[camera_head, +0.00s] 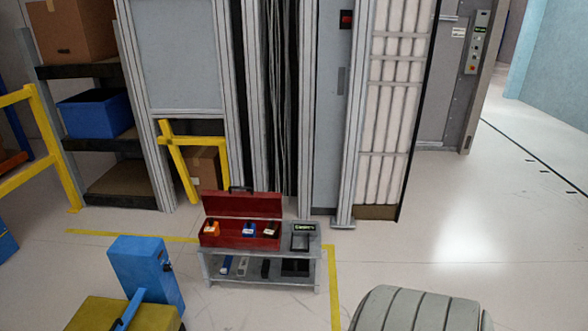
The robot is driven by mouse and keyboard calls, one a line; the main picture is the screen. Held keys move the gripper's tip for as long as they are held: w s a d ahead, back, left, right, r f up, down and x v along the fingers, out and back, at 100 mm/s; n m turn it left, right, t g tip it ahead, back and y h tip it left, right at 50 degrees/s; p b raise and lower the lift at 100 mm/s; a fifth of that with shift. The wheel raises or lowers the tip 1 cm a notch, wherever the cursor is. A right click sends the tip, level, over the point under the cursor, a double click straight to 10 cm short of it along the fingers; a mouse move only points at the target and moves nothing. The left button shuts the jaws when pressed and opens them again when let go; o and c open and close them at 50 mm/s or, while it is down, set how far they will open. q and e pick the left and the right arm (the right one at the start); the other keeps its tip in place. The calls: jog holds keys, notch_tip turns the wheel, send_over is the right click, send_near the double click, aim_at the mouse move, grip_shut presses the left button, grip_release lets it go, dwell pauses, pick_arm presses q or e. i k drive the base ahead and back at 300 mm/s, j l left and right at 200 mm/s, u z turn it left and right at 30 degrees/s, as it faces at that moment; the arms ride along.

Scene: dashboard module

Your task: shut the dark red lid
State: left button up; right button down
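The dark red lid (243,205) stands open and roughly upright at the back of a dark red toolbox (238,243). A dark handle (240,189) shows on the lid's upper edge. Inside the open box are an orange item (211,228), a blue item (249,230) and a dark item (271,230). The toolbox sits on the top of a low grey shelf unit (309,257). Neither of my grippers shows in the head view, and nothing touches the lid.
A dark device (300,241) sits right of the toolbox. Several tools lie on the lower shelf. A blue and yellow object (143,270) stands at front left, and a ribbed grey object (418,312) at front right. Pale floor (470,230) is clear at right.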

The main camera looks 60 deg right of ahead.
aim_at(217, 203)
jog(key=z, duration=1.5)
jog(key=i+l+u, duration=0.1)
jog(key=i+l, duration=0.1)
jog(key=i, duration=0.1)
